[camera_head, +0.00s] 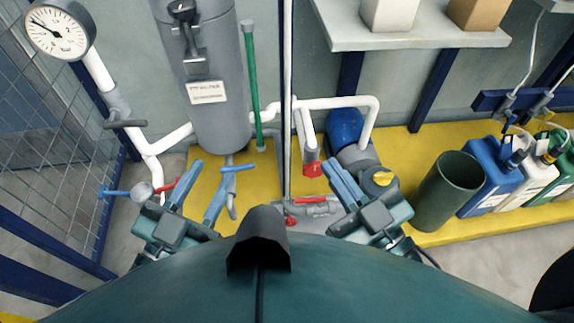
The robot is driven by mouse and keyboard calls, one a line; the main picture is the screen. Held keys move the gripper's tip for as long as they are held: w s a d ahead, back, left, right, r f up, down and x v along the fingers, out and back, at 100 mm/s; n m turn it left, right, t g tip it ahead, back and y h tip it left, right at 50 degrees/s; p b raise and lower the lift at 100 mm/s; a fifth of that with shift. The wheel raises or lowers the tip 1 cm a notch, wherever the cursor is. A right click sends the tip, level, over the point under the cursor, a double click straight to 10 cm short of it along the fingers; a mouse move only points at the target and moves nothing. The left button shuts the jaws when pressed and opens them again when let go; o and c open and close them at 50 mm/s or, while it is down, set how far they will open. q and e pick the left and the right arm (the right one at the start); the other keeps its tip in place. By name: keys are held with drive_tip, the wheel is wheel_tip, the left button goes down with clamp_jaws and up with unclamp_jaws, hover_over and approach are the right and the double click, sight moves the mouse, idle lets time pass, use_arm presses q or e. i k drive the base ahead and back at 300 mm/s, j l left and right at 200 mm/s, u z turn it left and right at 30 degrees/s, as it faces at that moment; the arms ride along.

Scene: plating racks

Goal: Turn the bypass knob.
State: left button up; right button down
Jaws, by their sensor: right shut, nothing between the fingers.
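Several handles show, and I cannot tell for certain which one is the bypass knob. A red knob (312,169) sits at the lower end of a short white pipe. A yellow knob (383,178) is on the grey part by the blue pump (345,127). A red lever (308,200) lies on a grey pipe low in the middle. My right gripper (337,167) is shut and empty, between the red knob and the yellow knob in the picture, touching neither as far as I can see. My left gripper (208,179) is open and empty below the grey tank.
The grey tank (207,120) has a blue lever (238,168) under it. A pressure gauge (57,31) and white pipes stand at left. A dark green bin (447,190) and several canisters (489,172) stand at right. A shelf (425,33) is above.

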sight(311, 170)
drive_tip(key=l+u, duration=0.4)
drive_tip(key=k+l+u, duration=0.1)
drive_tip(key=u, duration=0.3)
drive_tip(key=k+l+u, duration=0.1)
drive_tip(key=l+u, duration=0.25)
drive_tip(key=k+l+u, duration=0.2)
drive_tip(key=l, duration=0.25)
drive_tip(key=k+l+u, duration=0.25)
drive_tip(key=k+l, duration=0.25)
drive_tip(key=l, duration=0.2)
drive_tip(key=k+l, duration=0.15)
drive_tip(key=l, duration=0.15)
drive_tip(key=k+l, duration=0.1)
drive_tip(key=l, duration=0.2)
drive_tip(key=i+l, duration=0.2)
